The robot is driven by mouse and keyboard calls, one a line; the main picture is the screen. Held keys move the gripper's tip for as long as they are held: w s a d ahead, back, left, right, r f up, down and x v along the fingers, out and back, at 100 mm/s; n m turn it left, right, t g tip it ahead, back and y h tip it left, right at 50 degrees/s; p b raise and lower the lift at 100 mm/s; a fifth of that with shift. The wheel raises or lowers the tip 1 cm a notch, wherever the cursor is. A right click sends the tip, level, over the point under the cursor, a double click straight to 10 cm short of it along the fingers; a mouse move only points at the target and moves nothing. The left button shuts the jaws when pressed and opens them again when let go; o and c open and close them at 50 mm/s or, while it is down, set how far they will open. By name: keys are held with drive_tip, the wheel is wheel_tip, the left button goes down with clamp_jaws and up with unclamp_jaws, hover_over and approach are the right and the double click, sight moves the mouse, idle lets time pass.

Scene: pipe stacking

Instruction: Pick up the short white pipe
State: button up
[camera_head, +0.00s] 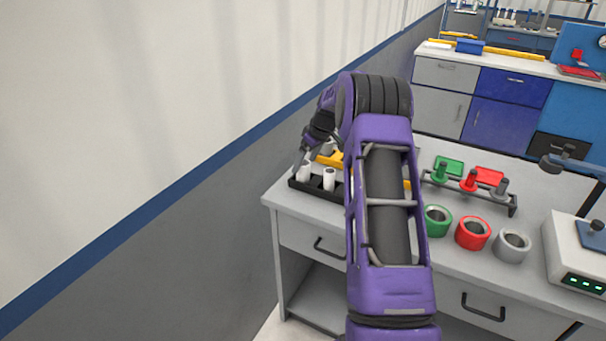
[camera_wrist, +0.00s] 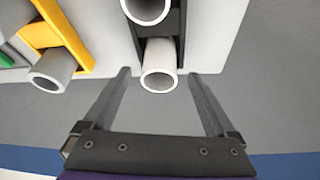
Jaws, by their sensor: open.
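Two white pipes stand upright in a black holder (camera_head: 296,184) at the table's left end; the left white pipe (camera_head: 304,173) is beside the right white pipe (camera_head: 329,180). In the wrist view, one white pipe (camera_wrist: 159,58) shows between my fingers, with a smaller rim than the other white pipe (camera_wrist: 147,10) at the top edge, so it looks the shorter. My gripper (camera_wrist: 158,75) is open, one finger on each side of that pipe, with gaps and no visible contact. In the head view my gripper (camera_head: 303,155) is above the holder, partly hidden by my arm.
A yellow holder (camera_wrist: 44,36) with a grey pipe (camera_wrist: 52,70) is at the left in the wrist view. Green (camera_head: 438,220), red (camera_head: 473,233) and grey (camera_head: 513,245) rings stand on the table, before a peg rack (camera_head: 470,194). The wall (camera_head: 150,110) is close on the left.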

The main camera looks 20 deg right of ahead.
drive_tip(key=x, duration=0.3)
drive_tip(key=shift+d+f, duration=0.1)
drive_tip(key=c, duration=1.4)
